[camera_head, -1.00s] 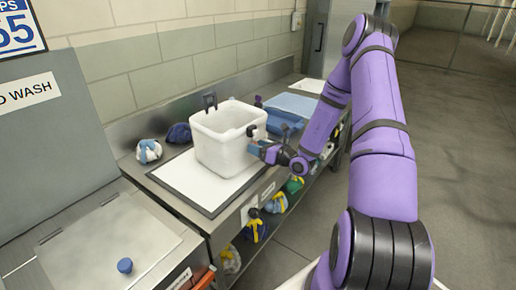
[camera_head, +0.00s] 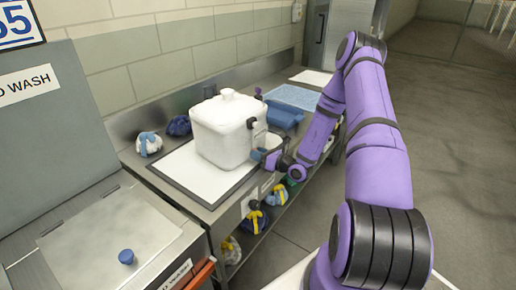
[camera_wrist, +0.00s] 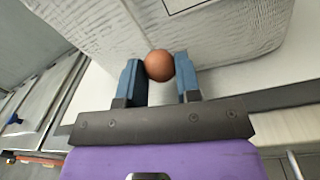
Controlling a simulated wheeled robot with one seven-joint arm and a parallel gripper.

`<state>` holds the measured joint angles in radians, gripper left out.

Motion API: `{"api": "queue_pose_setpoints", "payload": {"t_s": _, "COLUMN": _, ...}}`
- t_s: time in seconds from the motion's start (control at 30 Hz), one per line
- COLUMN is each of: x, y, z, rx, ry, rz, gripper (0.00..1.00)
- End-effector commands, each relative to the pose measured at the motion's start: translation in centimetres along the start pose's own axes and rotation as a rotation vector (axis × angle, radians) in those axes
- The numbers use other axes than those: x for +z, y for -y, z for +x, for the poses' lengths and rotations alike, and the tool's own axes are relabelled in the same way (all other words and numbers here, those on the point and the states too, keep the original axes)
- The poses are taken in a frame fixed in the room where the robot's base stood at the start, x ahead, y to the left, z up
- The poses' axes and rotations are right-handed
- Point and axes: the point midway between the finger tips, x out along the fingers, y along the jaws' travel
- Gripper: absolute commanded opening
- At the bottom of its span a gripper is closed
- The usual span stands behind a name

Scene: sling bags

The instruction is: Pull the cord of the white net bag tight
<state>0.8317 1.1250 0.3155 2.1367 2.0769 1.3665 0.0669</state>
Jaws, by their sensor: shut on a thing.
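The white net bag (camera_head: 225,140) is box-shaped and upright on a white mat on the counter. Its top is closed over, with a small gathered white tuft in the middle. In the wrist view its ribbed side (camera_wrist: 230,35) fills the upper part. My gripper (camera_head: 262,155) is at the bag's right side, low down. In the wrist view its blue fingers (camera_wrist: 158,75) are shut on a brown ball (camera_wrist: 159,65), which looks like the cord's bead. The cord itself cannot be made out.
A white mat with a dark border (camera_head: 200,185) lies under the bag. A blue-and-white bundle (camera_head: 149,144) and a dark blue one (camera_head: 179,126) lie behind left. Several colourful bundles sit on the shelf below.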

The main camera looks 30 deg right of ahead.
Motion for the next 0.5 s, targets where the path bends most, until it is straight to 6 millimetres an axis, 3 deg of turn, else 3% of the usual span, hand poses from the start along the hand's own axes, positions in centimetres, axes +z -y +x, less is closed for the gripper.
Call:
{"api": "queue_pose_setpoints", "payload": {"t_s": 0.3, "x": -0.20, "y": 0.07, "z": -0.04, "rx": -0.001, "ry": -0.001, "rz": 0.000, "gripper": 0.00}}
{"api": "queue_pose_setpoints", "payload": {"t_s": 0.33, "x": -0.19, "y": 0.07, "z": -0.05, "rx": -0.001, "ry": -0.001, "rz": 0.000, "gripper": 0.36}}
{"api": "queue_pose_setpoints", "payload": {"t_s": 0.43, "x": -0.18, "y": 0.07, "z": -0.04, "rx": -0.001, "ry": -0.001, "rz": 0.000, "gripper": 0.58}}
{"api": "queue_pose_setpoints", "payload": {"t_s": 0.5, "x": -0.18, "y": 0.06, "z": -0.04, "rx": -0.001, "ry": -0.001, "rz": 0.000, "gripper": 0.58}}
